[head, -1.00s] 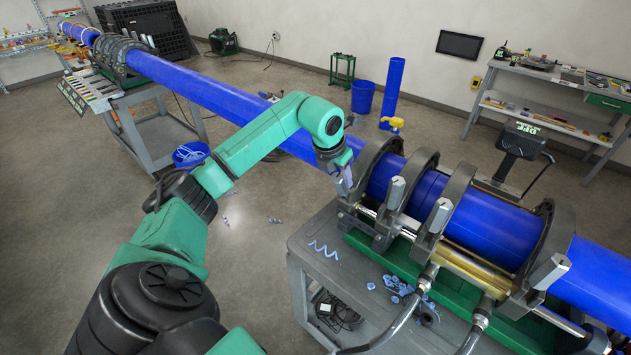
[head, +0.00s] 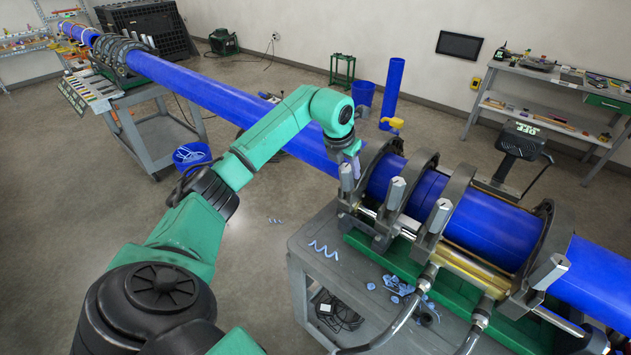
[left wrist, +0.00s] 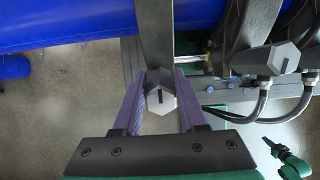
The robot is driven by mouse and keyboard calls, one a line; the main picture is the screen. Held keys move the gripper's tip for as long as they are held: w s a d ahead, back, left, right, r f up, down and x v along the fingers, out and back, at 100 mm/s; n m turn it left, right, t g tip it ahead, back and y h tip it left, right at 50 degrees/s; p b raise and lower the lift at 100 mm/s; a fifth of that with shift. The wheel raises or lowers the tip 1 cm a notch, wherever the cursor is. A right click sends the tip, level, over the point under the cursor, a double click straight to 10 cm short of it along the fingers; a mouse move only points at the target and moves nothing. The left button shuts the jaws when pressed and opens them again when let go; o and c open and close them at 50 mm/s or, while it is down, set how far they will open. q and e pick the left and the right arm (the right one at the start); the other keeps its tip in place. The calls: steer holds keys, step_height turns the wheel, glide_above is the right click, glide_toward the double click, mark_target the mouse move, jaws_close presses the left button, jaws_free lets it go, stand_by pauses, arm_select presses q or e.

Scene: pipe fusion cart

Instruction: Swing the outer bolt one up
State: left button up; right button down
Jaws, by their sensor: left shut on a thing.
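The outer bolt (head: 346,178) is a silver hex-headed piece at the left-most clamp ring (head: 376,150) of the fusion machine. It stands roughly upright, leaning slightly. My left gripper (head: 352,166) is at this bolt, its lilac fingers partly hidden in the head view. In the left wrist view the bolt head (left wrist: 161,100) sits between the two lilac fingers of my left gripper (left wrist: 162,104), which is shut on it. A small teal and dark part at the lower right of that view looks like my right arm; its jaw state is unclear.
The blue pipe (head: 205,88) runs through the clamp rings. More silver bolts, one on the second ring (head: 397,193) and one on the third (head: 438,215), stand close to the right. The grey cart top (head: 315,240) holds blue shavings.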

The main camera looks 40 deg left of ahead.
arm_select(q)
steer(key=shift+w, duration=1.05)
steer(key=shift+w, duration=1)
steer(key=shift+w, duration=0.25)
